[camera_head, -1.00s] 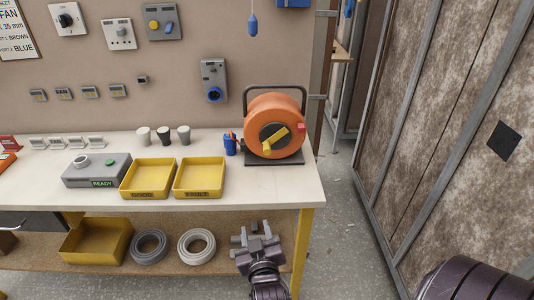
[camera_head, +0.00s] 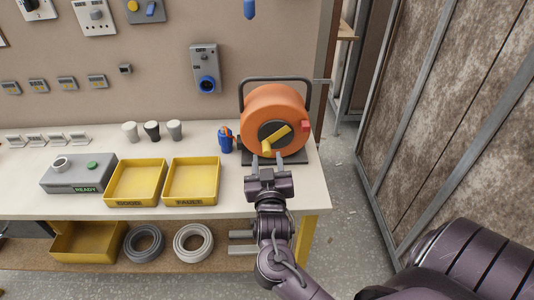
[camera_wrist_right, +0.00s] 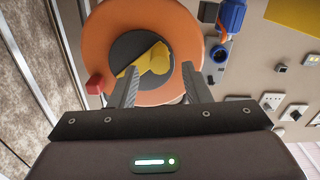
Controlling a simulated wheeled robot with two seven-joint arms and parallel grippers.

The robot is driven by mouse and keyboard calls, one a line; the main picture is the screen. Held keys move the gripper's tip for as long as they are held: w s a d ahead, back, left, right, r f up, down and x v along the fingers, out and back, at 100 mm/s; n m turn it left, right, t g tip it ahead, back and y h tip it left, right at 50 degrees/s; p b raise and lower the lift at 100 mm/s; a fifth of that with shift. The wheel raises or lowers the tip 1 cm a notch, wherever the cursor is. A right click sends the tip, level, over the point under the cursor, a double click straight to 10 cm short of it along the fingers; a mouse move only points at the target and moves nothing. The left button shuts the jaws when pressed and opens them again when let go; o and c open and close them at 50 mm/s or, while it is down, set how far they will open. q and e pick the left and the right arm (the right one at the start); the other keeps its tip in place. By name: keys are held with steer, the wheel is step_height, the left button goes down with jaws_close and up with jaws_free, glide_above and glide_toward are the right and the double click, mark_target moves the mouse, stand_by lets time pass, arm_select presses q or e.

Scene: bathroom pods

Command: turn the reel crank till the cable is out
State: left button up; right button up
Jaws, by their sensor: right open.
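The orange cable reel (camera_head: 262,104) stands on its dark base at the right end of the workbench, with a black carrying frame around it. Its yellow crank (camera_head: 280,138) sits on the dark hub, and a red plug (camera_head: 305,126) shows at the rim's right. My right gripper (camera_head: 267,160) is open just in front of the reel, below the crank. In the right wrist view, the yellow crank (camera_wrist_right: 155,60) appears beyond and between the two open fingers (camera_wrist_right: 160,90), with no contact evident. Any cable is hidden. My left gripper is out of view.
A wall socket box (camera_head: 206,70) hangs behind. Tall panels (camera_head: 430,120) stand right of the bench.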

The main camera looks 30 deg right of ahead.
mark_target(277, 142)
steer(key=shift+w+d, duration=0.35)
steer(key=shift+w, duration=0.25)
steer(key=shift+w+d, duration=0.15)
steer(key=shift+w, duration=0.1)
steer(key=shift+w+d, duration=0.1)
steer(key=shift+c, duration=1.4)
jaws_close()
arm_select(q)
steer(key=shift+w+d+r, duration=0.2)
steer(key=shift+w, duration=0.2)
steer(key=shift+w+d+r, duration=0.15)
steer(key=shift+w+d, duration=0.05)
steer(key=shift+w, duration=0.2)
